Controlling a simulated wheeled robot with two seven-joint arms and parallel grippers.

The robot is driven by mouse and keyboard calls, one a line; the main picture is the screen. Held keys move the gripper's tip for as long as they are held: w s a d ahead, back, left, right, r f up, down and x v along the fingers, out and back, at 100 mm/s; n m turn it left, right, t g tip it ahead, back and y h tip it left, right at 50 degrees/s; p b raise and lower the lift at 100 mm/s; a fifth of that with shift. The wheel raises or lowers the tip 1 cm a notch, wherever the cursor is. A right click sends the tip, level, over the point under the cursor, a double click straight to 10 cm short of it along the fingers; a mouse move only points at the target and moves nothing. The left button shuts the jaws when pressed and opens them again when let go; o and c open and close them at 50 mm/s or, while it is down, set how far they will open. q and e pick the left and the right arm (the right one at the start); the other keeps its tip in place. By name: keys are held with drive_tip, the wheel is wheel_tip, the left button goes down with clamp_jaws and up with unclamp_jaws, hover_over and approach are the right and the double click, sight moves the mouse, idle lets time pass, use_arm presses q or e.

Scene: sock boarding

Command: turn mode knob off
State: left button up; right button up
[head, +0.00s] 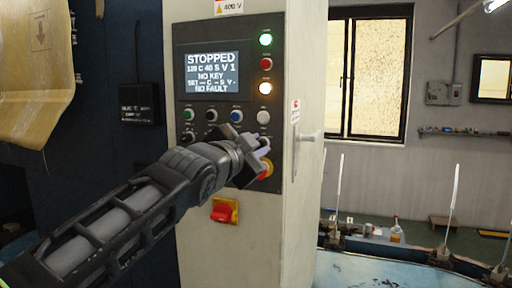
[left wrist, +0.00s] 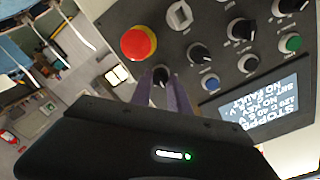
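The control panel (head: 222,68) is on a pale cabinet in the head view, with a screen reading STOPPED, NO KEY and NO FAULT. My left gripper (head: 264,146) is at the panel's right side, over its lower controls. In the left wrist view, its two fingers (left wrist: 164,86) are apart, with a small dark knob (left wrist: 160,75) between their tips. I cannot tell whether they touch it. Other black knobs (left wrist: 199,52) show beside it, and no label identifies the mode knob. My right gripper is not in view.
A red emergency-stop button (left wrist: 138,43) is close to the fingers, partly covered by my gripper in the head view. A red rotary switch (head: 221,213) on a yellow plate is lower on the cabinet.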

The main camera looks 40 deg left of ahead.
use_arm(q)
drive_tip(key=o, duration=0.4)
drive_tip(key=b+v, duration=0.2)
drive_tip(key=v, duration=0.5)
drive_tip(key=shift+s+d, duration=0.15)
drive_tip(key=shift+s, duration=0.25)
idle(0.3)
